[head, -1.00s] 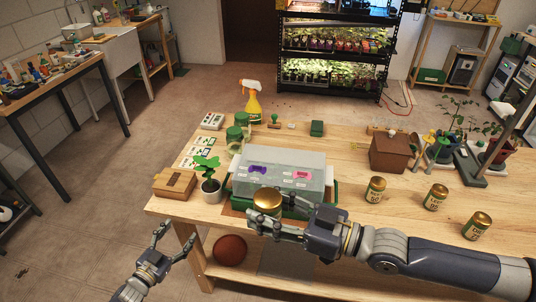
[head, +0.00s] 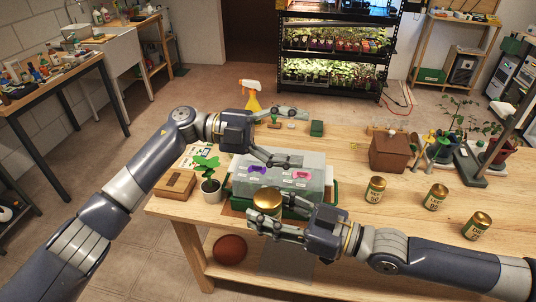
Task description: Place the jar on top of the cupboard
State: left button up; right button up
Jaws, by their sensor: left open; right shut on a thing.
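A jar (head: 267,199) with a gold lid is held in my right gripper (head: 262,214), in front of the grey box; the fingers partly hide the jar's body. The grey box (head: 280,163), with a purple and a pink piece on it, stands on the wooden table; I cannot tell for certain whether it is the cupboard. My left gripper (head: 298,136) is open and empty above the back of this box, its two fingers wide apart. Three similar gold-lidded jars (head: 375,190), (head: 435,197), (head: 477,226) stand upright on the table at the right.
A potted seedling (head: 208,182) and a small wooden box (head: 176,184) stand left of the grey box. A yellow spray bottle (head: 253,100) stands at the back. A brown wooden box (head: 389,152) and potted plants stand at the back right. The table between box and jars is partly clear.

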pick_arm(q)
jog(key=s+d+r+m+g+y, duration=0.2)
jog(key=s+m+y, duration=0.2)
jog(key=s, duration=0.1)
jog(key=r+m+t+y, duration=0.25)
jog(key=t+y, duration=0.35)
jog(key=y, duration=0.7)
send_over(268, 197)
jog(key=shift+f+m, duration=0.35)
jog(key=shift+f, duration=0.3)
notch_tip(268, 197, down, 12)
jog(key=shift+r, duration=0.25)
